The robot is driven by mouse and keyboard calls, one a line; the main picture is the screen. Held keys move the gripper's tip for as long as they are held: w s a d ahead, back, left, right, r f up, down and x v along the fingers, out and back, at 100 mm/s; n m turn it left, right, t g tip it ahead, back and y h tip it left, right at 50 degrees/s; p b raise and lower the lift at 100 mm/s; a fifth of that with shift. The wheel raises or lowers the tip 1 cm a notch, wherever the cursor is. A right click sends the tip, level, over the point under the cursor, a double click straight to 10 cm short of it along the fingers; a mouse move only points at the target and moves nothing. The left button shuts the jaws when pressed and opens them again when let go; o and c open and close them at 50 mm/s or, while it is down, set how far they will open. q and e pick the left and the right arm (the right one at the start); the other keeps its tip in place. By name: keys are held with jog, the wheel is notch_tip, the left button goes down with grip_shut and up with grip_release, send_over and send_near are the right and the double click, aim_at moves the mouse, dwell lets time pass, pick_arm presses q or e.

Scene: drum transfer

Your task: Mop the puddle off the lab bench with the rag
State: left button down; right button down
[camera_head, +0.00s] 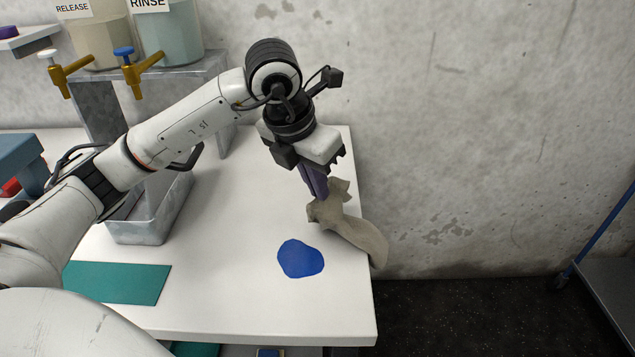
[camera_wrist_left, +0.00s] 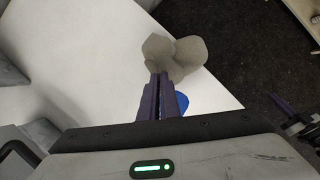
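My left gripper (camera_head: 318,190) is over the right part of the white bench, its purple fingers pointing down and closed on the end of a beige rag (camera_head: 355,235). The rag is crumpled and trails toward the bench's right edge, its lower end reaching over that edge. In the left wrist view the rag (camera_wrist_left: 175,55) bunches at the fingertips (camera_wrist_left: 157,78). A blue puddle (camera_head: 300,259) lies on the bench left of and nearer than the rag; part of it shows beside the fingers (camera_wrist_left: 182,103). A dark gripper-like part, perhaps my right gripper (camera_wrist_left: 283,102), shows at the wrist view's right edge; its state is unclear.
A grey metal tray (camera_head: 146,232) stands under two taps on containers labelled RELEASE and RINSE. A teal mat (camera_head: 118,283) lies at the front left of the bench (camera_head: 230,310). A wall is behind; dark floor and a blue-handled cart (camera_head: 606,275) are at right.

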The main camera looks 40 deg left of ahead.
pick_arm(q)
notch_tip(320, 180, down, 7)
jog(key=b, duration=0.5)
jog(key=shift+f+b, duration=0.45)
jog(key=shift+b, duration=0.05)
jog(key=shift+r, duration=0.1)
jog(key=c, duration=1)
grip_release()
